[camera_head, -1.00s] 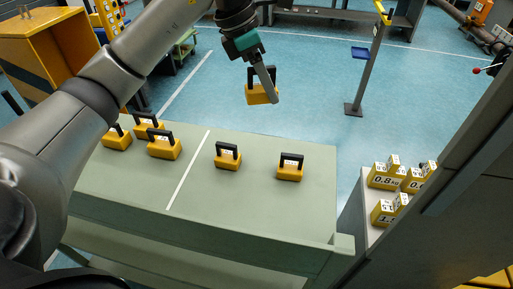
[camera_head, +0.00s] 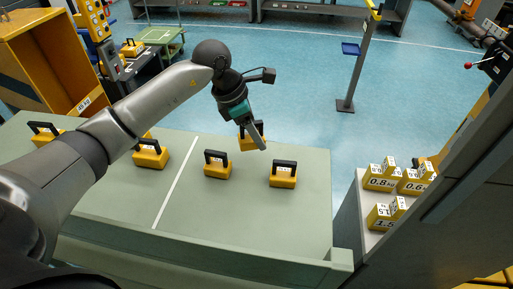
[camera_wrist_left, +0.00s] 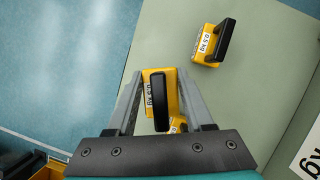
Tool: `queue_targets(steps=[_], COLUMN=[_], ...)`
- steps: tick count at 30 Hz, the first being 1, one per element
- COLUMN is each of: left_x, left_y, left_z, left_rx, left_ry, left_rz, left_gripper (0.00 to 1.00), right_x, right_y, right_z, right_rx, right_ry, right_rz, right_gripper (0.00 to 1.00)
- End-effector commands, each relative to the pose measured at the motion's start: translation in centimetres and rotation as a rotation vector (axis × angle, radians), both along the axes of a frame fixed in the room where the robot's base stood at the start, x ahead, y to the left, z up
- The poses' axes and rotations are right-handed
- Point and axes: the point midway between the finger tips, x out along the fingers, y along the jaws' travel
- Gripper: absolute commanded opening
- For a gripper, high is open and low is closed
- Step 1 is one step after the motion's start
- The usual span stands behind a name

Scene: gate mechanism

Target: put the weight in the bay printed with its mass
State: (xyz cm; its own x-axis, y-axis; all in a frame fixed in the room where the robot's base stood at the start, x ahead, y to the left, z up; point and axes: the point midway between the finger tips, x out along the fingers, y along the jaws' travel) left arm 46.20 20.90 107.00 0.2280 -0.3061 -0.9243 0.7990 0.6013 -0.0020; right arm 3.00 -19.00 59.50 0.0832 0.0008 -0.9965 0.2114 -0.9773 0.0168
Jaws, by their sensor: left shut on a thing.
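My left gripper (camera_head: 257,133) is shut on a yellow weight (camera_head: 246,144) with a black handle, over the far edge of the green table (camera_head: 300,228). In the left wrist view the held weight (camera_wrist_left: 152,82) sits between the fingers; its label is turned and hard to read. Another weight (camera_wrist_left: 207,45), marked 0.5 kg, stands apart from it. Two weights, one left (camera_head: 217,168) and one right (camera_head: 283,175), stand upright right of the white line. Yellow blocks marked 0.8 (camera_head: 379,182), 0.6 (camera_head: 413,186) and 1.5 (camera_head: 383,220) stand on a grey stand at right. No right gripper shows.
More weights (camera_head: 150,156) stand left of the white line, partly behind my arm. A large white label ending in "kg" (camera_wrist_left: 308,162) shows at the wrist view's edge. A post with a blue plate (camera_head: 351,49) stands on the floor beyond. An orange cabinet (camera_head: 45,60) is at left.

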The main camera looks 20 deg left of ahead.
Motion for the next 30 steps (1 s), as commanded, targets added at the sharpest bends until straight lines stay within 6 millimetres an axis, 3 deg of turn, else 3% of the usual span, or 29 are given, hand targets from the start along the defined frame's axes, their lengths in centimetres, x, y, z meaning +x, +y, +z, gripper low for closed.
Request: queue_targets(steps=[7,15,26,27,30], left_x=[0.1,0.1,0.2,0.1,0.1], left_y=[-0.1,0.0,0.0,0.0,0.0], left_z=[-1.6,-5.1,-5.5,-5.6,-5.5], left_rx=[-0.003,-0.003,-0.002,0.0,0.0], left_ry=[-0.003,-0.003,-0.006,-0.001,-0.001], left_rz=[0.001,0.003,0.002,0.0,0.001], left_gripper=[0.0,0.0,0.0,0.55,0.67], right_x=[0.4,0.5,0.6,0.6,0.6], right_y=[0.0,0.1,0.1,0.1,0.1], right_z=[0.0,0.0,-0.4,-0.3,-0.3], right_rx=[0.0,0.002,0.002,0.002,0.002], right_ry=[-0.007,-0.01,-0.011,-0.011,-0.01], right_rz=[0.001,0.002,0.003,0.003,0.003], right_gripper=[0.9,0.9,0.9,0.9,0.9])
